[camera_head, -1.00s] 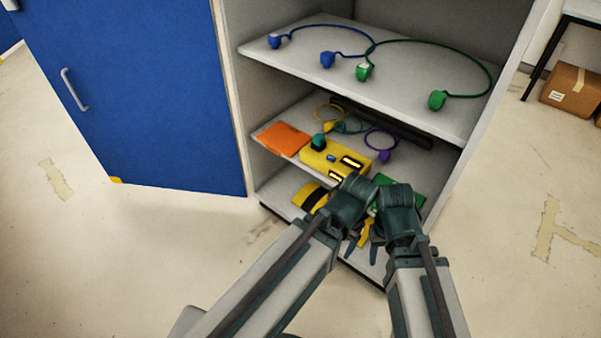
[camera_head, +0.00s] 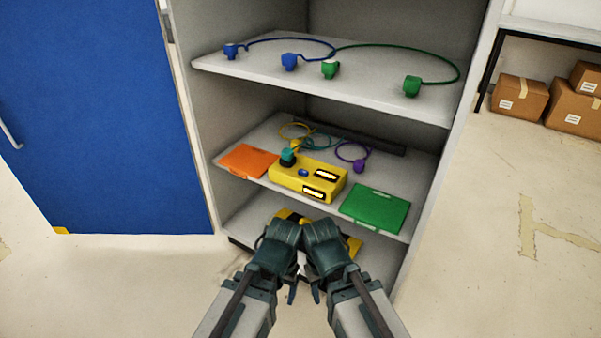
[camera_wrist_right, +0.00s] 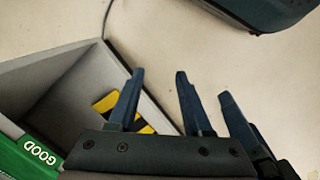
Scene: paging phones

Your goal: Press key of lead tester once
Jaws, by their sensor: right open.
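The lead tester (camera_head: 309,179) is a yellow box on the middle shelf, with two lit windows on it. A small blue key (camera_head: 303,172) shows on its top, and a teal plug (camera_head: 288,157) stands at its back left corner. My right gripper (camera_head: 315,288) is open and empty, low in front of the cabinet, below and apart from the tester. Its fingers also show in the right wrist view (camera_wrist_right: 158,78). My left gripper (camera_head: 291,292) hangs close beside it, fingers pointing down; its opening is unclear.
An orange tray (camera_head: 248,161) lies left of the tester and a green tray (camera_head: 375,208) right of it. Yellow, teal and purple (camera_head: 359,165) leads lie behind. Blue and green (camera_head: 412,86) leads rest on the upper shelf (camera_head: 270,74). A yellow-black object (camera_head: 354,246) sits below, partly hidden.

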